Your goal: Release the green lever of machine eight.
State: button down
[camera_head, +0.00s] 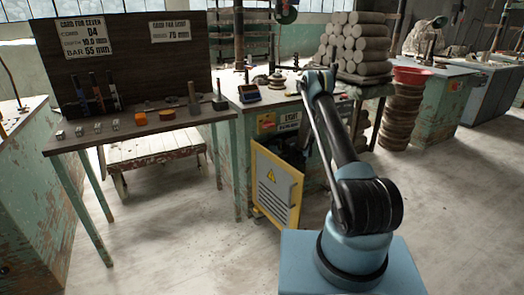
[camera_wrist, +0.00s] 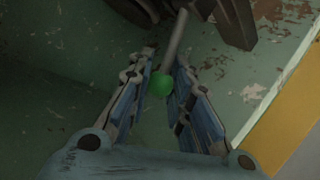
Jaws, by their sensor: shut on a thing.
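The green lever shows in the wrist view as a green ball knob (camera_wrist: 161,85) on a grey rod (camera_wrist: 176,38) that slants up to the right. My gripper (camera_wrist: 166,60) has its two blue-padded fingers on either side of the knob and rod, shut on the lever. Machine eight (camera_head: 240,165) is a worn green cabinet in the head view, with a small label plate (camera_head: 290,116) on its front. The lever and my gripper are hidden in the head view, behind my arm and the open yellow-edged door.
The yellow-edged grey door (camera_head: 277,188) hangs open beside my arm; its edge (camera_wrist: 285,120) shows close right of my gripper. A wooden table (camera_head: 160,124) with tools stands left. Stacked clay rolls (camera_head: 358,45) stand behind. The floor at front left is clear.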

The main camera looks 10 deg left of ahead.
jog(key=shift+s+a+f, duration=0.1)
dwell(0.4)
jog(key=c, duration=1.4)
grip_release()
jog(key=v, duration=1.2)
